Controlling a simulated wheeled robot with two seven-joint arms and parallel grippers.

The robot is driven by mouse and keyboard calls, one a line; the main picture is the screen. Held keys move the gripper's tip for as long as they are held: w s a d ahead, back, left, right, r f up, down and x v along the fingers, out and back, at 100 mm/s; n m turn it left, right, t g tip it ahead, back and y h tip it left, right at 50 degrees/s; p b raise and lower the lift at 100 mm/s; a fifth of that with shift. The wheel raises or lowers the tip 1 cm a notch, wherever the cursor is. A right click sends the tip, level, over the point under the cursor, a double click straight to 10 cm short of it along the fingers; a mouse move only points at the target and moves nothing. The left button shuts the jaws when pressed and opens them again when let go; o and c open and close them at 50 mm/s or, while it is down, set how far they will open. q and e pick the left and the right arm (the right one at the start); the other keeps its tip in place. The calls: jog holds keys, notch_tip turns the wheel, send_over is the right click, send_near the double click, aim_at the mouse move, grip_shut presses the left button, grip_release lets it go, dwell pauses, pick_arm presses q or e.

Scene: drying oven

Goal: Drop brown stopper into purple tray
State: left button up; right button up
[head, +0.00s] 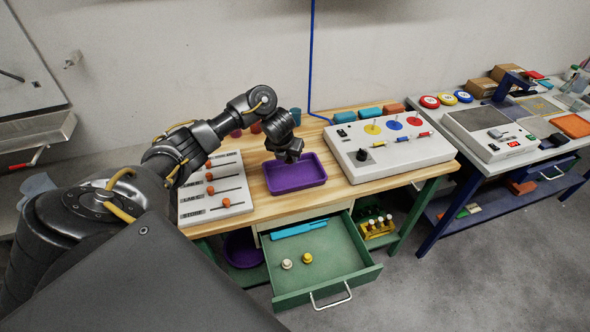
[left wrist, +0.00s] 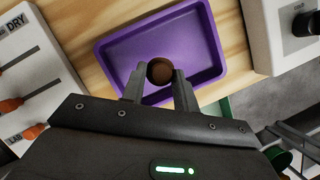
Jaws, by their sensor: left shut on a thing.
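The purple tray (head: 296,176) lies on the wooden table, between a white slider panel and a white console. My left gripper (head: 291,157) is over the back part of the tray, pointing down. In the left wrist view the gripper (left wrist: 159,82) is shut on the round brown stopper (left wrist: 159,70), held between its fingertips. The purple tray (left wrist: 112,50) is behind the stopper in that view and looks empty. The height of the stopper above the tray floor is hard to judge. In the head view the stopper is hidden by the gripper. My right gripper is not in view.
The slider panel (head: 240,190) with orange knobs is left of the tray; the white console (head: 400,160) is right. Below, a green drawer (head: 325,262) stands open with a white and a yellow stopper and a blue object inside. Cups stand behind my left arm.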

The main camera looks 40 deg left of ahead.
pick_arm(q)
jog(key=b, duration=0.5)
send_over(289, 180)
jog(key=shift+f, duration=3)
jog(key=o, duration=1)
jog(key=shift+r, duration=0.1)
jog(key=p+v, duration=0.6)
jog(key=v, duration=0.4)
jog(key=shift+r, duration=0.35)
jog(key=shift+s, duration=0.1)
